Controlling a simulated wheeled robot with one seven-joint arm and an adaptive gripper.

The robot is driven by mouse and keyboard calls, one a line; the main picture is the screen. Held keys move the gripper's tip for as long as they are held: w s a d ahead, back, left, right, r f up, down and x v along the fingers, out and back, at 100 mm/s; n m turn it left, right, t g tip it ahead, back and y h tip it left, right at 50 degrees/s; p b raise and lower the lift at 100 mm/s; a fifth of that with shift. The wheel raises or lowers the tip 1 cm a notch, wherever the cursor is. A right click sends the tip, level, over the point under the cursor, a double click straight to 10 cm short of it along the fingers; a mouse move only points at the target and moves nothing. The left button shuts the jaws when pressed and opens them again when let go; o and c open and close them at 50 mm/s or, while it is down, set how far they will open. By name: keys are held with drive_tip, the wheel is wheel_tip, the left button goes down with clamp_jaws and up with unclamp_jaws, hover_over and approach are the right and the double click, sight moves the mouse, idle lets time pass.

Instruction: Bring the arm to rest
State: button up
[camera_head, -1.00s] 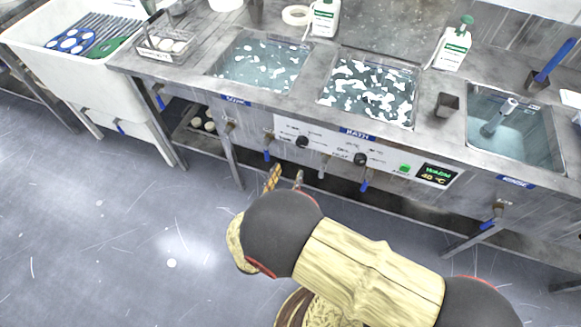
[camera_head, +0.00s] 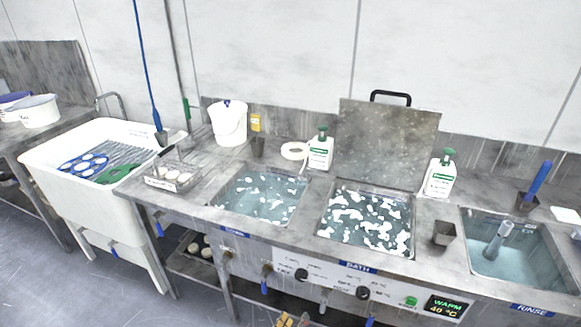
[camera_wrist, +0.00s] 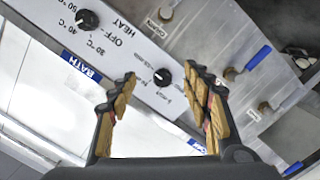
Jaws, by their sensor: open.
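My gripper (camera_wrist: 160,85) is open and empty in the wrist view, its two wood-toned fingers spread apart. Behind the fingers is the bath's front panel (camera_wrist: 130,45), with black knobs and a blue BATH label. In the head view only the tips of my gripper (camera_head: 293,320) show at the bottom edge, in front of and below the panel (camera_head: 330,284). The rest of my arm is out of that view.
The steel counter (camera_head: 300,228) holds a left basin (camera_head: 262,195), a middle bath (camera_head: 365,220) with white floating pieces and a raised lid (camera_head: 385,145), and a rinse basin (camera_head: 530,255). A white sink (camera_head: 55,180) stands left. The floor (camera_head: 90,280) at lower left is clear.

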drive_tip(key=s+d+r+n+g+h+p, duration=0.2)
drive_tip(key=s+d+r+n+g, duration=0.4)
drive_tip(key=s+d+g, duration=0.6)
drive_tip(key=s+a+r+m+g+y+p, duration=0.15)
drive_tip(key=r+y, duration=0.25)
drive_tip(key=r, duration=0.5)
drive_tip(key=s+r+m+y+p, duration=0.25)
drive_tip(key=r+y, duration=0.25)
drive_tip(key=r, duration=0.5)
drive_tip(key=d+r+m+t, duration=0.1)
drive_tip(key=d+r+m, duration=0.1)
drive_tip(key=d+r, duration=0.2)
drive_tip(key=d+r+m+t+p, duration=0.1)
drive_tip(key=d+r+m+t, duration=0.1)
drive_tip(key=r, duration=0.6)
drive_tip(key=shift+w+d+r+m, duration=0.2)
drive_tip(key=shift+w+d+m, duration=0.1)
drive_tip(key=shift+d+m, duration=0.5)
